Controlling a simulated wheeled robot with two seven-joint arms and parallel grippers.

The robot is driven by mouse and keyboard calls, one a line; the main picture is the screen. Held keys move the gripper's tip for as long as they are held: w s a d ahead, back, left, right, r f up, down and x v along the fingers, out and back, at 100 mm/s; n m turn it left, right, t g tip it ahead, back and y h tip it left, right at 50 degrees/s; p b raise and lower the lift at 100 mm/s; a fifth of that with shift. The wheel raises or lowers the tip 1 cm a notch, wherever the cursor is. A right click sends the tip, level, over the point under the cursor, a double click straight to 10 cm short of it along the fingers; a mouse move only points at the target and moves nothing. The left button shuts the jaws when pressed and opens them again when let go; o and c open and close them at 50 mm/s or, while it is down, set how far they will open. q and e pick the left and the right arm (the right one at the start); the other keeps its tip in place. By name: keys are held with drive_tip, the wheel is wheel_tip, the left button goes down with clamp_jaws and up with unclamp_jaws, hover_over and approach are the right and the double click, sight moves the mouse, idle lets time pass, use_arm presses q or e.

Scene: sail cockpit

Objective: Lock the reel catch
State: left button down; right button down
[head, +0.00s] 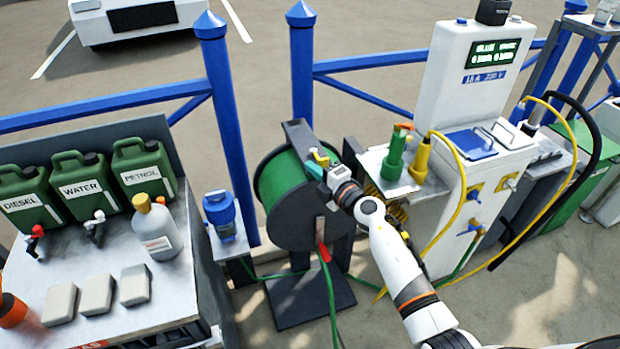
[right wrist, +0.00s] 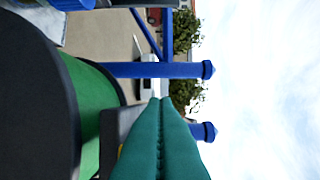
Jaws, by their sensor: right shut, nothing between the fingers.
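The hose reel (head: 285,215) has dark round flanges and a green drum, and stands on a dark base plate. My right gripper (head: 318,165) is at the reel's upper right side, by its grey upright bracket (head: 298,135). A small yellow part (head: 321,156) shows beside the fingertips; I cannot tell whether it is the catch or whether the fingers touch it. In the right wrist view, the teal fingers (right wrist: 162,102) are closed together with nothing between them, and the green drum (right wrist: 92,110) and dark flange (right wrist: 35,100) are at left. My left gripper is not in view.
A white power pedestal (head: 470,90) with yellow hoses stands right of the reel. At left is a counter (head: 90,325) with green jerrycans (head: 85,180) and a bottle (head: 157,230). Blue railings (head: 225,110) run behind. A green hose (head: 330,290) hangs down the reel's front.

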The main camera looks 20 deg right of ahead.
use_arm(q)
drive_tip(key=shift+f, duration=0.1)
use_arm(e)
drive_tip(key=shift+d, duration=0.5)
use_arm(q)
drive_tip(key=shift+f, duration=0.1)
